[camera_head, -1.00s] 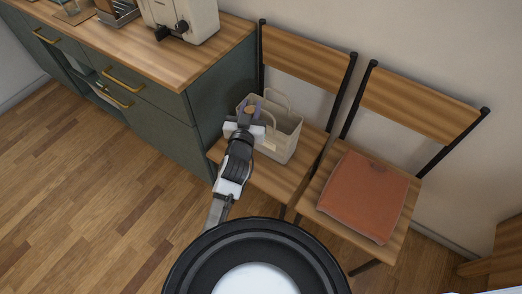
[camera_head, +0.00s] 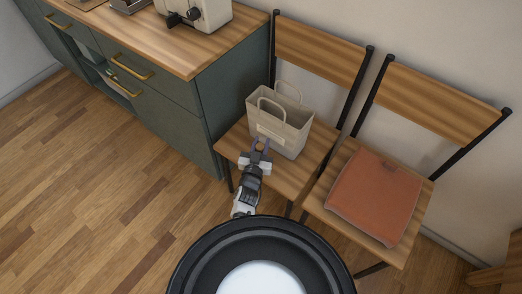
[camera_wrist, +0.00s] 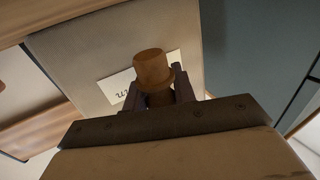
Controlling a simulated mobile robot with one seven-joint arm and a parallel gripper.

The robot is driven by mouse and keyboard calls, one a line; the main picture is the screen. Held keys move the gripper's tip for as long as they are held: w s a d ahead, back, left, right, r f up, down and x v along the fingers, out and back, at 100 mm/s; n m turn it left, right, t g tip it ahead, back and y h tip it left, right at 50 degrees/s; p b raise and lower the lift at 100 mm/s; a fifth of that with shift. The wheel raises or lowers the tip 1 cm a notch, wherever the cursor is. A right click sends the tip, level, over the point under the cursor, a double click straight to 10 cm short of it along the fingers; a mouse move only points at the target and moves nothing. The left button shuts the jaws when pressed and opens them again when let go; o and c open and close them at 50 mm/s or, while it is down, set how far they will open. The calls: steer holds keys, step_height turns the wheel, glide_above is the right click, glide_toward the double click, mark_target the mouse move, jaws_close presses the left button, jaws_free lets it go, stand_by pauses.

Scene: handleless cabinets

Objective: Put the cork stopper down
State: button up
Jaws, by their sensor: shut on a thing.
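The cork stopper (camera_wrist: 153,70) is a brown, flared plug, seen close in the wrist view between the fingers of my gripper (camera_wrist: 160,92). My gripper is shut on it. In the head view, my gripper (camera_head: 261,147) is over the front left part of the left chair's wooden seat (camera_head: 291,174), just in front of the paper bag. The cork is hard to make out there against the wood. Its height above the seat is unclear.
A beige paper bag (camera_head: 293,135) with handles and a white label stands upright on the left chair. A green cabinet (camera_head: 177,108) with a wooden top stands to the left. The seat's front is bare.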

mark_target(261, 150)
steer(key=shift+f, duration=1.8)
steer(key=shift+f, duration=0.1)
steer(key=shift+f+b, duration=0.15)
steer(key=shift+b, duration=0.25)
steer(key=o, duration=1)
steer(key=shift+o, duration=0.2)
steer(key=shift+r+p, duration=0.3)
